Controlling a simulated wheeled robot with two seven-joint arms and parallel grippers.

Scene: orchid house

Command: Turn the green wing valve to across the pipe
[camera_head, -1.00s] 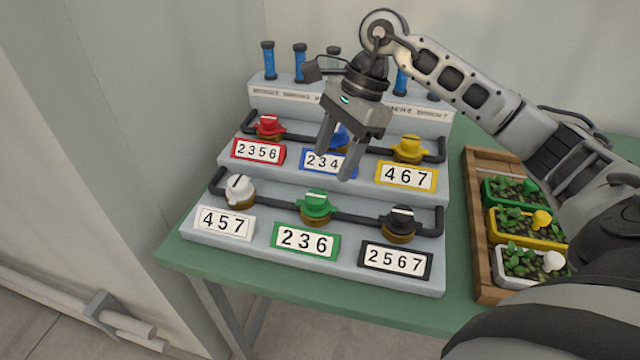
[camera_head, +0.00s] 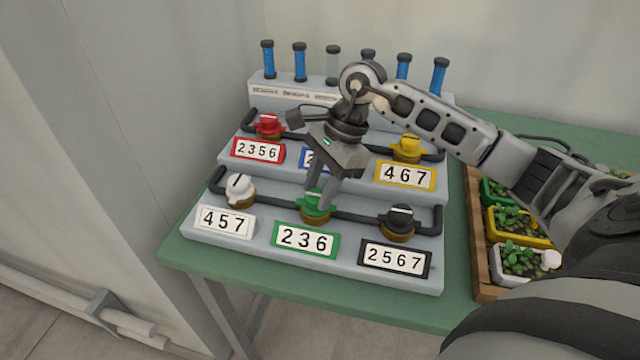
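The green wing valve (camera_head: 315,212) sits on the dark pipe of the lower step, above the plate marked 236 (camera_head: 306,240). My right gripper (camera_head: 322,198) reaches down over it, with its fingertips at the valve's top and partly hiding it. The fingers look apart, one on each side of the handle; whether they touch it I cannot tell. The valve's present angle is mostly hidden. My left gripper is not in view.
A white valve (camera_head: 240,188) and a black valve (camera_head: 399,222) flank the green one on the same pipe. Red (camera_head: 268,124) and yellow (camera_head: 408,148) valves stand on the step above. A wooden crate (camera_head: 481,262) with planted trays is at the right.

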